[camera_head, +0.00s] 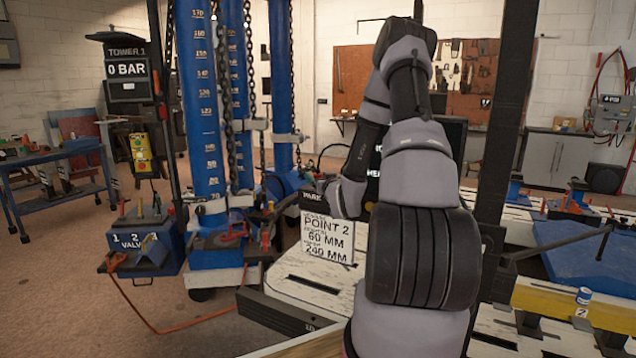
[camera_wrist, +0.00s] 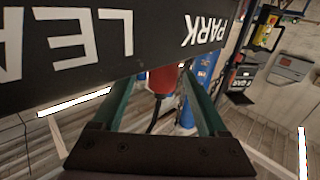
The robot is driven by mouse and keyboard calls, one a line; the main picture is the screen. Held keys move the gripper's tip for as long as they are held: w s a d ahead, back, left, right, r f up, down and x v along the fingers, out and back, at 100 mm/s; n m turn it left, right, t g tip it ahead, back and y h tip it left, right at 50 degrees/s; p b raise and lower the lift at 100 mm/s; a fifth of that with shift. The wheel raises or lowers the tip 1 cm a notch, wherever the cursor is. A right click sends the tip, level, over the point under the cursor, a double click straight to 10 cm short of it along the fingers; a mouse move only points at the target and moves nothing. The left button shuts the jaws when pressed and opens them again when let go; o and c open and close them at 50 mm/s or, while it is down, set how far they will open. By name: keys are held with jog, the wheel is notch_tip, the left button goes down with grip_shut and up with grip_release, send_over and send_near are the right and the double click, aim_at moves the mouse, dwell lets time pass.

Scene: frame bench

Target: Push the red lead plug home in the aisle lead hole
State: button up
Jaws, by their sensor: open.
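In the wrist view, a red lead plug (camera_wrist: 164,78) shows just below a black board (camera_wrist: 155,42) with upside-down white lettering, "PARK" and part of "LEA". A dark lead (camera_wrist: 154,115) runs down from the plug. My gripper (camera_wrist: 158,84) is open, its two green fingers standing on either side of the plug. I cannot tell whether either finger touches it. The plug's top is hidden by the board, so how deep it sits is not visible. No hole marked aisle can be made out. In the head view my arm hides the gripper and the plug.
In the head view, part of the "PARK" board (camera_head: 313,197) shows left of my arm, above a "POINT 2" card (camera_head: 328,238) on a pale bench top (camera_head: 300,285). Blue columns (camera_head: 200,110) with chains stand to the left. A blue valve box (camera_head: 143,245) stands on the floor.

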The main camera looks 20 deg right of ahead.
aim_at(315, 173)
jog(key=w, duration=0.4)
jog(key=shift+d, duration=0.15)
grip_shut()
jog(key=shift+r, duration=0.1)
